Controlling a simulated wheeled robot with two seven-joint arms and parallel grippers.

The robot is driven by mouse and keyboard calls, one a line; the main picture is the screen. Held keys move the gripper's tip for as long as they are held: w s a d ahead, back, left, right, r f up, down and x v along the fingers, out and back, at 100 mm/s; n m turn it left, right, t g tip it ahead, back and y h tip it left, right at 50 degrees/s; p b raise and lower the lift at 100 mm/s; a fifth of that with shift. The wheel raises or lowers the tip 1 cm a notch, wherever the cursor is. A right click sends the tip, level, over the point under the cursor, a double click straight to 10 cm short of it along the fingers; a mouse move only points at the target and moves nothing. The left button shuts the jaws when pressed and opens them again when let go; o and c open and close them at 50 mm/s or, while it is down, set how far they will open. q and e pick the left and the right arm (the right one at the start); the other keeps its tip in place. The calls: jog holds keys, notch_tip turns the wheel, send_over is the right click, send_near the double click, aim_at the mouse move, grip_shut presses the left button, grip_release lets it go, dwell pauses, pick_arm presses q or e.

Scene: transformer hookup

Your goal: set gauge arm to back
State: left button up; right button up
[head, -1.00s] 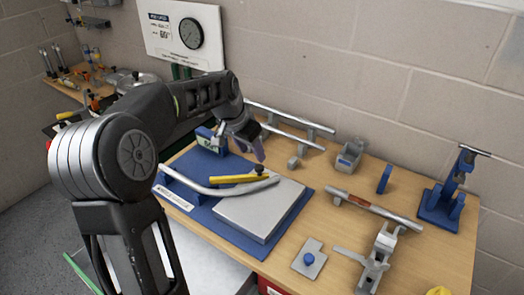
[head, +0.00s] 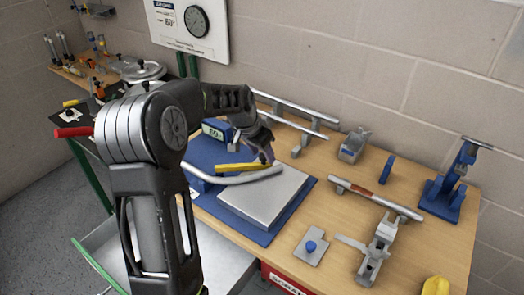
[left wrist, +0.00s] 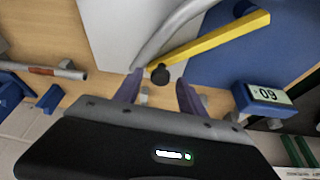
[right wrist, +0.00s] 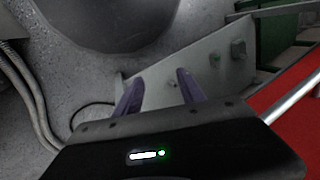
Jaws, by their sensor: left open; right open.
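The gauge arm (head: 236,167) is a yellow bar with a dark knob at its right end. It lies beside a bent silver tube (head: 245,178) above the blue base plate (head: 270,237) and grey plate (head: 265,198). My left gripper (head: 268,158) is over the knob end of the arm. In the left wrist view the yellow arm (left wrist: 215,38) runs toward the open left fingers (left wrist: 158,92), and its black knob (left wrist: 160,74) lies between the fingertips. I cannot tell whether they touch it. A small display (left wrist: 268,98) reads 60. My right gripper (right wrist: 162,88) is open and empty, outside the head view.
A dial board (head: 190,28) hangs on the wall. A red panel (right wrist: 285,110) shows near my right gripper.

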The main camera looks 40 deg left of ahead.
pick_arm(q)
jog(key=shift+f, duration=0.2)
jog(key=shift+c, duration=0.2)
grip_shut()
dwell(1.2)
